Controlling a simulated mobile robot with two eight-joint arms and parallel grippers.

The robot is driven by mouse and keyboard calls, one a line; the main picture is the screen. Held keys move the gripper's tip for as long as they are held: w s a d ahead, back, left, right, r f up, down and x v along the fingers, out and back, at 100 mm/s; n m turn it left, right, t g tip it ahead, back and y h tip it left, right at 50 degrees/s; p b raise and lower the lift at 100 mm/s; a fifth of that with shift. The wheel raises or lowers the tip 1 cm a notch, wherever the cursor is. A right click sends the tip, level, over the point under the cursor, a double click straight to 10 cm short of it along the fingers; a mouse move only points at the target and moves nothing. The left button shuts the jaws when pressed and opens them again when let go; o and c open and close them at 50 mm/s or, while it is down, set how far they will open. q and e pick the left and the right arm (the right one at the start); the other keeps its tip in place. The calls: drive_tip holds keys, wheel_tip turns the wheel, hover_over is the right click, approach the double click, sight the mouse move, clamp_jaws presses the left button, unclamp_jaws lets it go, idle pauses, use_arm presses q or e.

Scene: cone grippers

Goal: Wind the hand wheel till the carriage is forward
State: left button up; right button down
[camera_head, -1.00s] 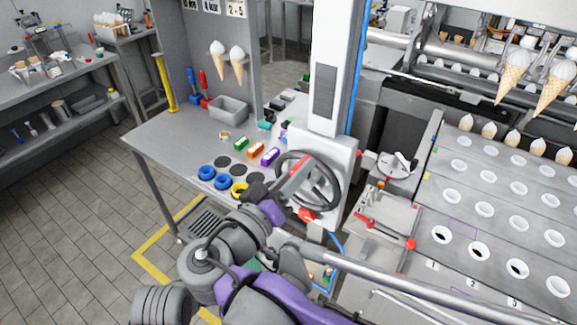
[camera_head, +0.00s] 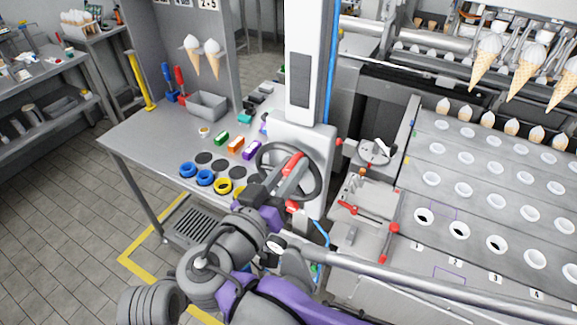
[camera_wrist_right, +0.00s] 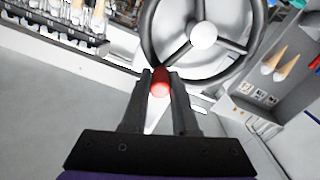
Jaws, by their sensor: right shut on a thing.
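The black hand wheel (camera_head: 262,159) is on the front of the white machine column. It also shows in the right wrist view (camera_wrist_right: 150,35), with a pale hub and dark spokes. My right gripper (camera_head: 286,176) comes from below and is shut on the wheel's red handle (camera_head: 295,161). In the right wrist view my right gripper's fingertips (camera_wrist_right: 160,78) close from both sides on the red handle (camera_wrist_right: 160,86), near the rim. The fingers hide part of the handle and wheel. I cannot tell for sure which part is the carriage. My left gripper is not in view.
A steel bench (camera_head: 140,140) with blue and yellow rings (camera_head: 205,177) and coloured blocks lies left of the wheel. A plate with red levers (camera_head: 362,213) is to the right, beside a cone tray (camera_head: 470,190) with several holes. A wall of cones hangs behind.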

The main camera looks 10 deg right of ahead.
drive_tip(key=shift+d, duration=0.1)
drive_tip(key=c, duration=1.1)
unclamp_jaws()
drive_tip(key=shift+c, duration=0.2)
drive_tip(key=o, duration=0.5)
drive_tip(key=shift+s+d, duration=0.1)
drive_tip(key=shift+s, duration=0.05)
drive_tip(key=shift+c, duration=0.2)
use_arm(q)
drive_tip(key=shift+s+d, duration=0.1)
use_arm(e)
drive_tip(key=shift+a, duration=0.2)
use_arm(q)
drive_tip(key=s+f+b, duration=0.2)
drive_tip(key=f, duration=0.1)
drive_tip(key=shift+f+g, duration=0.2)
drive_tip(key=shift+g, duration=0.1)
use_arm(e)
drive_tip(key=v, duration=1)
drive_tip(key=shift+s, duration=0.3)
drive_tip(key=shift+a, duration=0.15)
